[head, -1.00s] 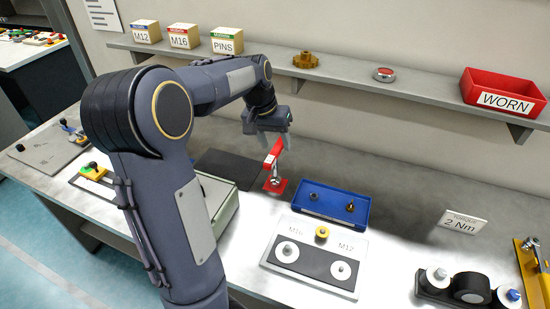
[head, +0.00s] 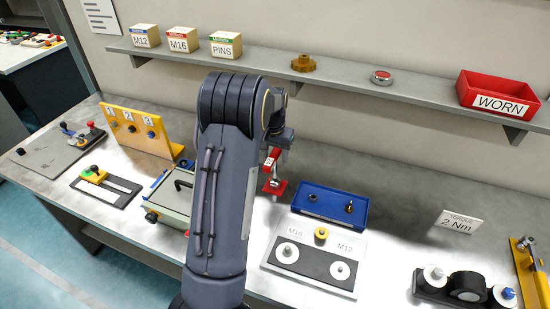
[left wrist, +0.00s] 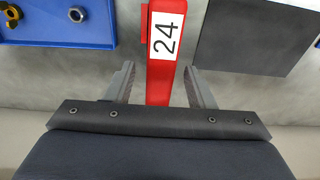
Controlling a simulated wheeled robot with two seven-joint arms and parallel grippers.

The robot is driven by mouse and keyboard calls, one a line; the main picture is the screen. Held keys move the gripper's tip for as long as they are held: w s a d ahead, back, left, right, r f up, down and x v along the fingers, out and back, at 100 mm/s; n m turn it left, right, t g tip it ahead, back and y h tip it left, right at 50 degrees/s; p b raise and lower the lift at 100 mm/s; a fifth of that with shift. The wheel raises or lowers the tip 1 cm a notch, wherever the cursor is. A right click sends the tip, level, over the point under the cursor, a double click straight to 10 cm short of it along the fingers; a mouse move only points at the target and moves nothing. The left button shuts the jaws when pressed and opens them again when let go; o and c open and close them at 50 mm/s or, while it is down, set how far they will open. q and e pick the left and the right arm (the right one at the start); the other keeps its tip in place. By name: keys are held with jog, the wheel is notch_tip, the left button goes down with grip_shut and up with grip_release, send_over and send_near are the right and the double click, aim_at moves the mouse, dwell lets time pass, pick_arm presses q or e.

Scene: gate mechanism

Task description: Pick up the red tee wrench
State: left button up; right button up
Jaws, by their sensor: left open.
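The red tee wrench (head: 272,158) stands upright on the bench, with a red bar on top, a metallic part below it and a red square foot. In the left wrist view its red bar (left wrist: 160,80) carries a white label reading 24. My left gripper (head: 281,141) is open at the top of it, partly hidden behind my own arm. In the left wrist view the left gripper's fingers (left wrist: 158,88) lie one on each side of the bar, with gaps showing. My right gripper is not in view.
A blue tray (head: 330,218) with small parts lies just right of the wrench. In front is a plate marked M16 and M12 (head: 302,276). A shelf (head: 345,75) runs along the wall behind. A green-grey case (head: 172,200) lies to the left.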

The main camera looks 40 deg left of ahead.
pick_arm(q)
grip_shut()
dwell(0.3)
